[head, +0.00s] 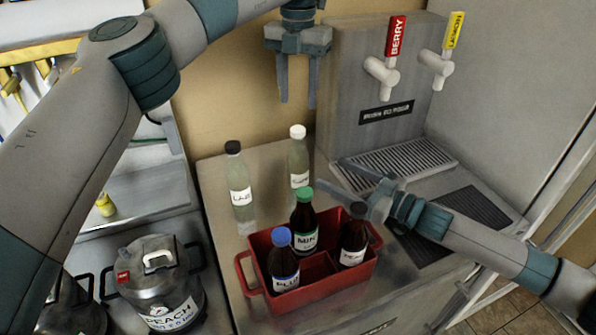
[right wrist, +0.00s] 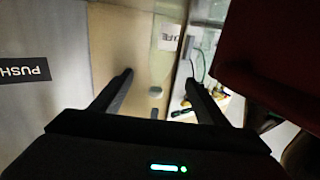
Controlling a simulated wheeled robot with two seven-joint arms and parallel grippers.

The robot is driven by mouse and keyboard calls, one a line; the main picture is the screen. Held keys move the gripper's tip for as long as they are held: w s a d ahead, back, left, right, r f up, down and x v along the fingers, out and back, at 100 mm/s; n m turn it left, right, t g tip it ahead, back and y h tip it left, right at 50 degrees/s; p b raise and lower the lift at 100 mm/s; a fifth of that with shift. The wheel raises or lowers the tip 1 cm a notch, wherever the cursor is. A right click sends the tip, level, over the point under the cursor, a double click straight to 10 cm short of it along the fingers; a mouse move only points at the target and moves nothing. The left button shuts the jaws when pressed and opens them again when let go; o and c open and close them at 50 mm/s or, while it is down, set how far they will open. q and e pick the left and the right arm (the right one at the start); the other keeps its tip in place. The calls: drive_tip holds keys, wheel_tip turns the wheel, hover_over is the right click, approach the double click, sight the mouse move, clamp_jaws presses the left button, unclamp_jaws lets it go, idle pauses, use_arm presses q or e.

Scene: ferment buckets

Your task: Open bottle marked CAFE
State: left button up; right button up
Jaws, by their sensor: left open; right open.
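A clear bottle with a white cap (head: 298,155) stands upright on the grey counter behind the red crate; its small label is hard to read in the head view. In the right wrist view a clear bottle's white label (right wrist: 171,30) appears to read CAFE, upside down, beyond the fingers. My left gripper (head: 297,102) is open and empty, pointing down above the white cap, apart from it. My right gripper (head: 331,173) is open, reaching in from the right beside this bottle, its fingers pointing toward it; no contact shows.
A clear black-capped bottle (head: 240,190) stands to the left. A red crate (head: 322,290) in front holds bottles with blue (head: 284,265), green (head: 304,225) and dark (head: 354,240) caps. The tap dispenser (head: 370,95) rises behind right. A PEACH pot (head: 160,285) stands lower left.

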sight(307, 161)
drive_tip(key=x, duration=1.2)
drive_tip(key=shift+w, duration=0.1)
clamp_jaws()
